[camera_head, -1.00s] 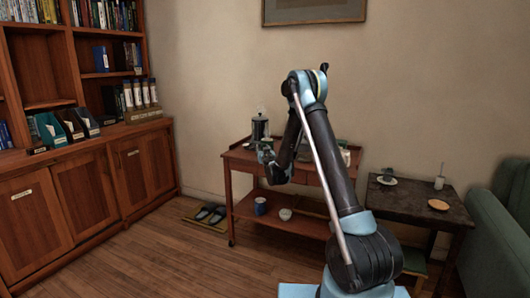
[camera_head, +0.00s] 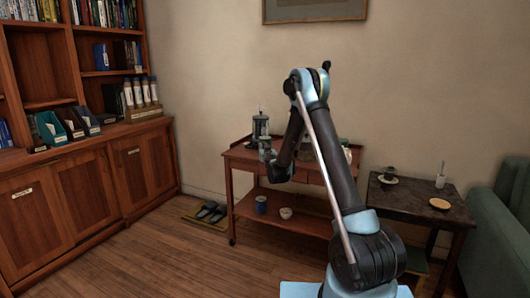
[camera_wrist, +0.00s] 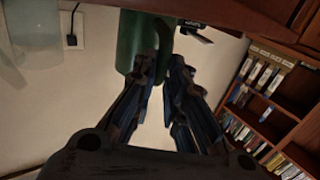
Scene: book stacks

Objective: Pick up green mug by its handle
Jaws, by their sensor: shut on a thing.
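The green mug (camera_wrist: 132,42) shows in the wrist view at top centre, just beyond my fingertips and cut off at its upper part by a wooden edge. My gripper (camera_wrist: 168,62) is shut at the mug's side, with both fingers close together where the handle would be. In the head view my gripper (camera_head: 268,153) is over the left part of the wooden trolley (camera_head: 243,153). The mug is too small and covered there to make out surely.
A metal-and-glass pot (camera_head: 261,126) stands on the trolley close behind my gripper. A blue mug (camera_head: 261,204) and a pale bowl (camera_head: 286,212) are on its lower shelf. A dark side table (camera_head: 410,200) holds a small cup on a saucer (camera_head: 388,180).

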